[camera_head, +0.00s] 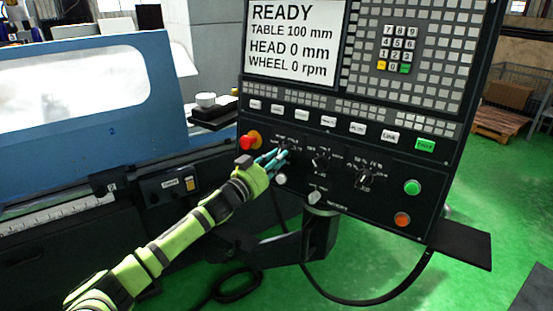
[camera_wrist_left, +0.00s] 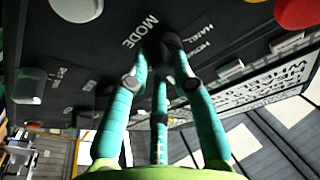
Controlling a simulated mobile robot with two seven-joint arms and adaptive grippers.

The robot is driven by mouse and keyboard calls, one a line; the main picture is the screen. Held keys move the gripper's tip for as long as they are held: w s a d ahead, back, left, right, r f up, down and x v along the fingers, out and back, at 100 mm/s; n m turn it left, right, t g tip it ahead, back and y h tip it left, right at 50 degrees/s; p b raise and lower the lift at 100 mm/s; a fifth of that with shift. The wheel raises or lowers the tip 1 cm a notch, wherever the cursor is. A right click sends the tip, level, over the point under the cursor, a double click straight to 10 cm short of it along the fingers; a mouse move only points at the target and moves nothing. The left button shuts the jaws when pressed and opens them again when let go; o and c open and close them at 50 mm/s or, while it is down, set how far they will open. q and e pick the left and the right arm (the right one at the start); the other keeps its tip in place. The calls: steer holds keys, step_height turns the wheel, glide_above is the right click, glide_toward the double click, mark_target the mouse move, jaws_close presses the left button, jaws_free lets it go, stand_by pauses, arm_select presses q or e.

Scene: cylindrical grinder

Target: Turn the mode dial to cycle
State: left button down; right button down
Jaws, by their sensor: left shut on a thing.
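My left gripper (camera_head: 276,159) reaches the lower left part of the black control panel (camera_head: 335,190), its teal fingers touching the panel area right of the red emergency stop button. In the left wrist view the left gripper (camera_wrist_left: 160,58) is shut on the dark mode dial (camera_wrist_left: 172,44), beside the white word MODE. The fingers hide most of the dial in the head view, and I cannot tell which position it points to. Small labels such as HAND lie near it. My right gripper is in neither view.
The red emergency stop button (camera_head: 249,140) is just left of my fingers. Two more dials (camera_head: 321,160) (camera_head: 365,178) sit to the right, with a green button (camera_head: 412,187) and an orange button (camera_head: 402,219). The screen (camera_head: 292,40) reads READY. A blue machine cover (camera_head: 95,120) stands left.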

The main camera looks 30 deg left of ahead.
arm_select(q)
steer(key=shift+a+r+m, duration=0.1)
steer(key=shift+r+m, duration=0.2)
steer(key=shift+r, duration=0.2)
steer(key=c, duration=1)
jaws_free()
steer(key=shift+c, duration=0.2)
steer(key=s+a+f, duration=0.1)
steer(key=s+f, duration=0.1)
steer(key=s, duration=0.9)
steer(key=shift+s, duration=0.4)
steer(key=shift+a+f, duration=0.1)
steer(key=shift+f, duration=0.1)
